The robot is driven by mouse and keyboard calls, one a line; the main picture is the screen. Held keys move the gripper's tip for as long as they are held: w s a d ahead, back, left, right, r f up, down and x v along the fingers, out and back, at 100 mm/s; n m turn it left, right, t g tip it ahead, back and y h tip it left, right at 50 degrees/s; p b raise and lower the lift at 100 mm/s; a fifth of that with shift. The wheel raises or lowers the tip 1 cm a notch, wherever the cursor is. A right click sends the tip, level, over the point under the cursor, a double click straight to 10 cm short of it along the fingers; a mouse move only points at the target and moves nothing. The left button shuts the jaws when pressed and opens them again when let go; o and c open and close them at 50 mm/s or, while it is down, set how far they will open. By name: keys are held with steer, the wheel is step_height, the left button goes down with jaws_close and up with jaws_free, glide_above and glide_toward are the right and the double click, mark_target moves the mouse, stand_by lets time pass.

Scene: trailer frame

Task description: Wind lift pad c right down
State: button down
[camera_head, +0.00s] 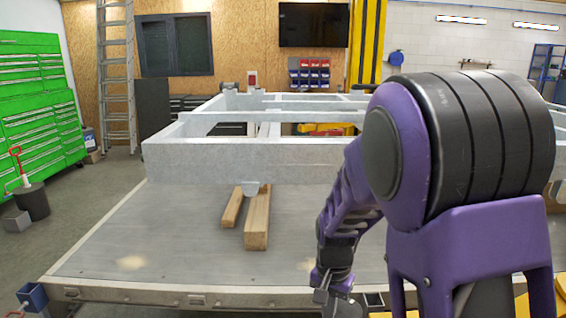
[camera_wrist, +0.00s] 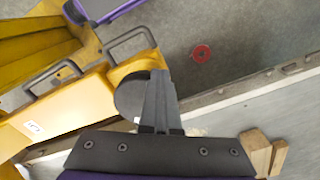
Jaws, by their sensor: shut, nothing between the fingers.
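My gripper (camera_head: 334,296) hangs low at the front edge of the flat grey bed, its tip partly cut off by the picture's bottom. In the wrist view my gripper (camera_wrist: 160,78) is shut and empty, its fingers together. A dark round disc shows beside and partly behind the fingers; I cannot tell what it is. No lift pad can be picked out as pad c in either view. My arm covers the right part of the bed and frame.
Two wooden blocks (camera_head: 257,220) lie on the bed before the frame; wood also shows in the wrist view (camera_wrist: 257,150). A blue bracket (camera_head: 33,297) sits at the bed's front left corner. A red ring (camera_wrist: 201,53) lies on the floor. Green cabinets (camera_head: 35,100) stand left.

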steer(key=shift+a+r, duration=0.1)
step_height(320, 180, up, 6)
steer(key=shift+s+a+f+p, duration=0.1)
steer(key=shift+s+a+p, duration=0.05)
steer(key=shift+p, duration=0.55)
